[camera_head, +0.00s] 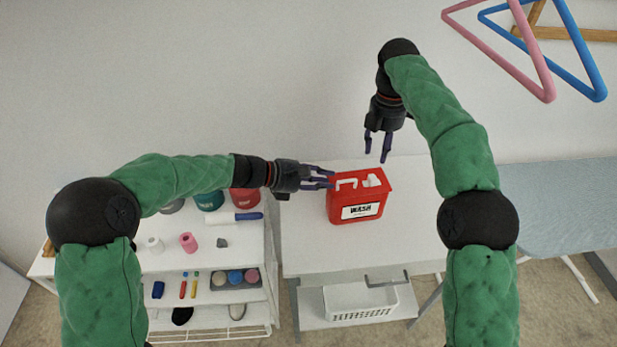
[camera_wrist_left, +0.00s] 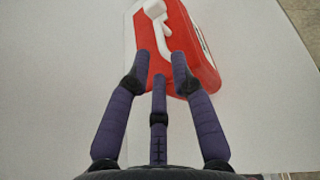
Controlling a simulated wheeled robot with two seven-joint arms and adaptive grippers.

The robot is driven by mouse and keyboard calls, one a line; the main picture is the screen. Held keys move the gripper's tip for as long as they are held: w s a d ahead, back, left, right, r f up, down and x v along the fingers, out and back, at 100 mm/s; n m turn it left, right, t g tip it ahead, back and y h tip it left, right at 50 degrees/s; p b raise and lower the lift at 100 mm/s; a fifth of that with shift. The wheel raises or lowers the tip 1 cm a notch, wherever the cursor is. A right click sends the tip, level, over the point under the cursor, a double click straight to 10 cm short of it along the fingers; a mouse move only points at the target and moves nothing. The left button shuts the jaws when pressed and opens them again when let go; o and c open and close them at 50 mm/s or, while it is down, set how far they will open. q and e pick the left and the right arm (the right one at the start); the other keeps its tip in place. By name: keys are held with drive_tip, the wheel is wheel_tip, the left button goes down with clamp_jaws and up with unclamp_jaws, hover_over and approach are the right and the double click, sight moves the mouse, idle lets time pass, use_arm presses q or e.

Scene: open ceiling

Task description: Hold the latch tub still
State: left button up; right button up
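The latch tub (camera_head: 357,205) is a red box with a white "WASH" label on its front and white latch parts on top. It stands upright on the white table in the head view. In the left wrist view the tub (camera_wrist_left: 187,45) shows at the top, beyond my fingertips. My left gripper (camera_head: 327,178) is open at the tub's left side, its fingers pointing at it; whether they touch it I cannot tell. The left fingers also show in the wrist view (camera_wrist_left: 162,75), with nothing between them. My right gripper (camera_head: 377,151) is open and empty, pointing down above and behind the tub.
The white table (camera_head: 310,245) is clear around the tub. A shelf cart (camera_head: 210,262) with bottles, rolls and small items stands at the left. A white basket (camera_head: 358,305) sits on the shelf below. A blue ironing board (camera_head: 565,205) is at the right.

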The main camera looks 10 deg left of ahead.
sight(339, 182)
use_arm(q)
drive_tip(key=shift+x, duration=2.45)
drive_tip(key=shift+c, duration=0.3)
clamp_jaws()
use_arm(e)
drive_tip(key=shift+c, duration=0.3)
drive_tip(key=c, duration=0.5)
drive_tip(key=shift+s+a, duration=0.15)
drive_tip(key=shift+a, duration=0.25)
clamp_jaws()
use_arm(q)
drive_tip(key=shift+s+f, duration=0.1)
use_arm(e)
drive_tip(key=s+a+m+t+h, duration=0.1)
drive_tip(key=s+a+h, duration=0.1)
drive_tip(key=a+h, duration=0.2)
drive_tip(key=shift+s+a+r, duration=0.15)
drive_tip(key=shift+a, duration=1.1)
